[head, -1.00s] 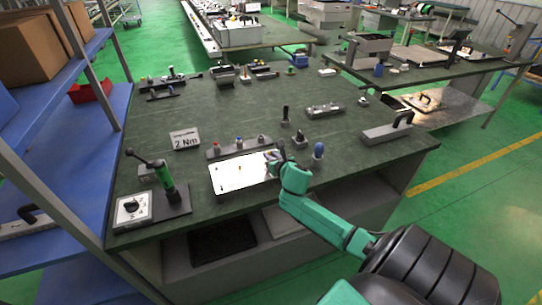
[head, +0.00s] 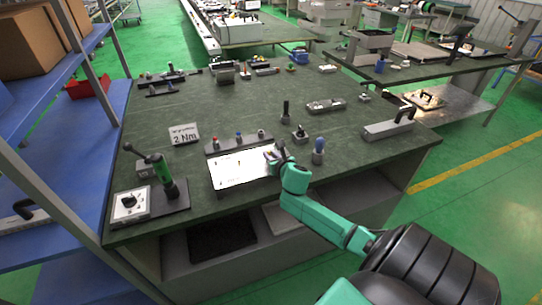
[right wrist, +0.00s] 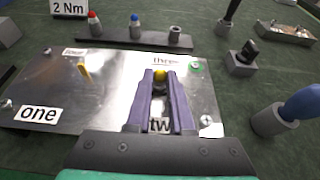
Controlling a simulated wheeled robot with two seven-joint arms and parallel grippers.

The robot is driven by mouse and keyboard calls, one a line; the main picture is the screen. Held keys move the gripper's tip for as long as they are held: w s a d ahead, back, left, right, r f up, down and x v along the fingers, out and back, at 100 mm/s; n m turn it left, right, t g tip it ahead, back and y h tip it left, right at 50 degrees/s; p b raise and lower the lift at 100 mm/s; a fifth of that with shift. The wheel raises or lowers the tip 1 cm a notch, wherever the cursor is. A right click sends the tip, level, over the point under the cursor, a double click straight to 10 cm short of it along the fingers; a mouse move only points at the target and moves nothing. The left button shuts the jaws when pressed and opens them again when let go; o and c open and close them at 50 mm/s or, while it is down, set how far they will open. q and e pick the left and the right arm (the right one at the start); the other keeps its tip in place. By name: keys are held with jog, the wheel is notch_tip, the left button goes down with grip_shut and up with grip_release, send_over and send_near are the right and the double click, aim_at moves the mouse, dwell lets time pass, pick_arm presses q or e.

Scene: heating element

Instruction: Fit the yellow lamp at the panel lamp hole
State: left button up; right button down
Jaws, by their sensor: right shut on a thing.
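The panel (head: 230,177) is a bright metal plate near the front edge of the green table; it fills much of the right wrist view (right wrist: 110,108). It bears labels, "one" among them. My right gripper (head: 272,154) is over its right part. A thin yellow piece (right wrist: 84,68) stands upright at the panel's upper left. My left gripper is out of view.
A dark rack (right wrist: 138,40) with red and blue lamps stands just behind the panel. A blue-handled tool (right wrist: 295,105) in a grey holder is to the right. A green-handled tool (head: 164,178) stands left of the panel. The table's middle is mostly clear.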

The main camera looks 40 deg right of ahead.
jog(key=shift+f+b, duration=0.35)
jog(key=shift+f, duration=0.15)
jog(key=c, duration=0.7)
grip_release()
jog(key=shift+s, duration=0.1)
jog(key=v, duration=1.4)
jog(key=shift+s+a+r+p, duration=0.1)
jog(key=shift+s+p, duration=0.1)
jog(key=shift+p, duration=0.15)
